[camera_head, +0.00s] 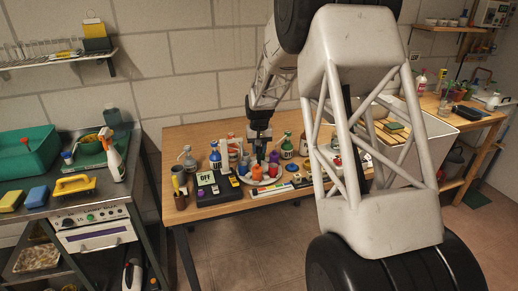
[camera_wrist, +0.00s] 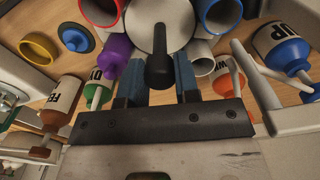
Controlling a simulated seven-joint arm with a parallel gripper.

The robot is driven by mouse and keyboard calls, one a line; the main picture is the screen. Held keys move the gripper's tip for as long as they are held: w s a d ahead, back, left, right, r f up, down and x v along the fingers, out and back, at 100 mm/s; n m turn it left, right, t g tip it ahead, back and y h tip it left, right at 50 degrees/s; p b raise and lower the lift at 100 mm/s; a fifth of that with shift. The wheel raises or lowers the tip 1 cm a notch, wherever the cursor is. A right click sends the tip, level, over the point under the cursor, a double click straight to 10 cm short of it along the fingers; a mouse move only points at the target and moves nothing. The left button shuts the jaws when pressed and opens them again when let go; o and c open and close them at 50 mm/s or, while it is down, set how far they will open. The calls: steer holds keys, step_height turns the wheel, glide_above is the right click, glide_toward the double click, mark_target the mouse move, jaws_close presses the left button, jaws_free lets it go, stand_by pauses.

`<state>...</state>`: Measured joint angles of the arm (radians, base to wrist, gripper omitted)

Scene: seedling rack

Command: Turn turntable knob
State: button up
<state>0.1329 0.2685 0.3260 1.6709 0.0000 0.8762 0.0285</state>
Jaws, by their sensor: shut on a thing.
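The turntable is a pale round disc (camera_wrist: 160,22) with a black knob (camera_wrist: 160,66) that points toward my gripper in the wrist view. My gripper (camera_wrist: 160,88) has its two blue-padded fingers on either side of the knob and is shut on it.
In the wrist view, a blue bottle (camera_wrist: 280,48) stands right, and a brown bottle (camera_wrist: 62,98) and green bottle (camera_wrist: 97,94) stand left, near my fingers. In the head view, a black device marked OFF (camera_head: 208,197) sits left of the turntable.

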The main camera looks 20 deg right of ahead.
steer(key=shift+m, duration=0.5)
steer(key=o, duration=0.9)
steer(key=shift+r, duration=0.15)
step_height(320, 180, up, 7)
steer(key=shift+f, duration=0.1)
steer(key=shift+r, duration=0.4)
